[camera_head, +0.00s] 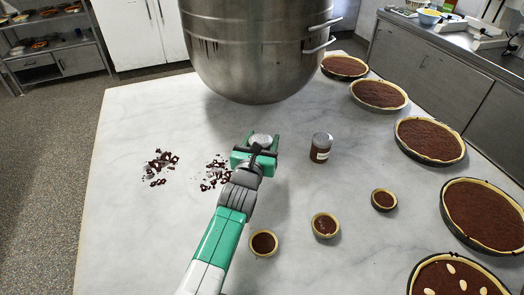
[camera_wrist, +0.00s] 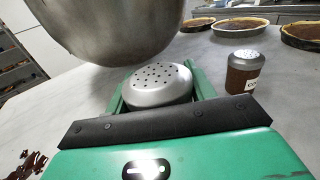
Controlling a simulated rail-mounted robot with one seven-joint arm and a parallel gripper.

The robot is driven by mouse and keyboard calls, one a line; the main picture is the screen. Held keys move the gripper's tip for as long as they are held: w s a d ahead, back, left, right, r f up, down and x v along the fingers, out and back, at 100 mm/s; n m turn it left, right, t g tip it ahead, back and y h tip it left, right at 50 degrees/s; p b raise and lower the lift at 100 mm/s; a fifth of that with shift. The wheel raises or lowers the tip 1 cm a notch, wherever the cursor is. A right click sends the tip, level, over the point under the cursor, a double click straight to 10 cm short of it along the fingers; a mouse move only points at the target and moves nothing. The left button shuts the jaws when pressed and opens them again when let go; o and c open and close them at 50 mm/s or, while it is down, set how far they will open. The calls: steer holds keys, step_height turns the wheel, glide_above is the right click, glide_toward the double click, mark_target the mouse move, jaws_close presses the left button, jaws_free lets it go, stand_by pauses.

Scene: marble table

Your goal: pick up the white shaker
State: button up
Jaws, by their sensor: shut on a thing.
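A shaker (camera_head: 262,139) with a domed silver lid full of small holes is between the green fingers of my gripper (camera_head: 263,144). Its lid also shows in the wrist view (camera_wrist: 158,82), with one finger on each side. My gripper is shut on this shaker. The shaker's body is mostly hidden, so its colour is hard to tell. I cannot tell whether it rests on the table or is lifted. A second shaker (camera_head: 321,147), with brown contents, a white label and a silver lid, stands upright to the right; the wrist view shows it too (camera_wrist: 242,72).
A large steel bowl (camera_head: 258,45) stands close behind my gripper. Several big chocolate tarts (camera_head: 430,139) line the right side of the marble table (camera_head: 125,215). Small tarts (camera_head: 325,224) lie right of my arm. Chocolate pieces (camera_head: 160,166) lie scattered at left.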

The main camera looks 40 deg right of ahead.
step_height(320, 180, up, 22)
steer(key=p, duration=0.6)
